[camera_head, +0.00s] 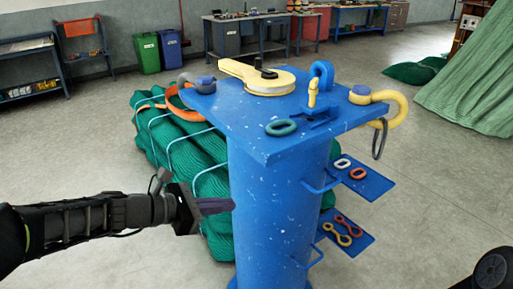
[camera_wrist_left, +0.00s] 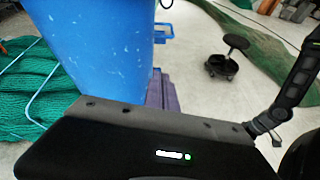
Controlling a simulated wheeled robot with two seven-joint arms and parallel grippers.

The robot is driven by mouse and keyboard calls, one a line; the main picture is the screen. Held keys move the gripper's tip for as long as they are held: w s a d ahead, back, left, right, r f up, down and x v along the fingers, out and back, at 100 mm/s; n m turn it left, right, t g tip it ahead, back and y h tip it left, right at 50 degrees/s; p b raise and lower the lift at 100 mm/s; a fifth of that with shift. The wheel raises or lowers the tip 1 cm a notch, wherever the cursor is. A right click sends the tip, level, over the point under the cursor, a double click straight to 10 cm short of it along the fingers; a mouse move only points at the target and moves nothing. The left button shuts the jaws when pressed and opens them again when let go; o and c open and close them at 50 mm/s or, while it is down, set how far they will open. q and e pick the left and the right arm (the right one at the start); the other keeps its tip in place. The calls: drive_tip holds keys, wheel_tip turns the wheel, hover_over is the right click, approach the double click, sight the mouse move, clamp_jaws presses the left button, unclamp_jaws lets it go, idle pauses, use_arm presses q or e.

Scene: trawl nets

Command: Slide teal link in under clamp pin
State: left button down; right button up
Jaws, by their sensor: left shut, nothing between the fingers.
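The teal link (camera_head: 281,127) lies flat on the blue post's square top plate (camera_head: 225,110), near its front edge. A small yellow upright pin (camera_head: 312,93), which looks like the clamp pin, stands behind and right of it, above a low blue clamp (camera_head: 320,117). I cannot make out the gap under the pin. My left gripper (camera_head: 217,205) is shut and empty, beside the post's left side and well below the plate. Its purple fingers (camera_wrist_left: 162,92) show beside the post in the left wrist view. My right gripper is not in view.
Two blue side shelves (camera_head: 368,182) with small links stick out on the right. Green netting (camera_head: 195,160) is heaped behind the post.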

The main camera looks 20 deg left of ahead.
sight(268, 131)
use_arm(q)
drive_tip(key=s+a+r+n+t+h, duration=0.1)
drive_tip(key=r+t, duration=0.1)
drive_tip(key=r, duration=0.5)
drive_tip(key=a+r+n+t+h, duration=0.1)
drive_tip(key=a+r, duration=0.1)
drive_tip(key=r, duration=0.6)
drive_tip(key=shift+s+a+r+t, duration=0.15)
drive_tip(key=shift+s+t, duration=0.25)
drive_tip(key=p+x, duration=0.2)
drive_tip(key=x, duration=1.2)
drive_tip(key=shift+s+r+p, duration=0.1)
drive_tip(key=shift+p, duration=0.2)
drive_tip(key=b+x, duration=0.1)
drive_tip(key=x, duration=0.1)
drive_tip(key=shift+w+d, duration=0.45)
drive_tip(key=shift+w, duration=0.05)
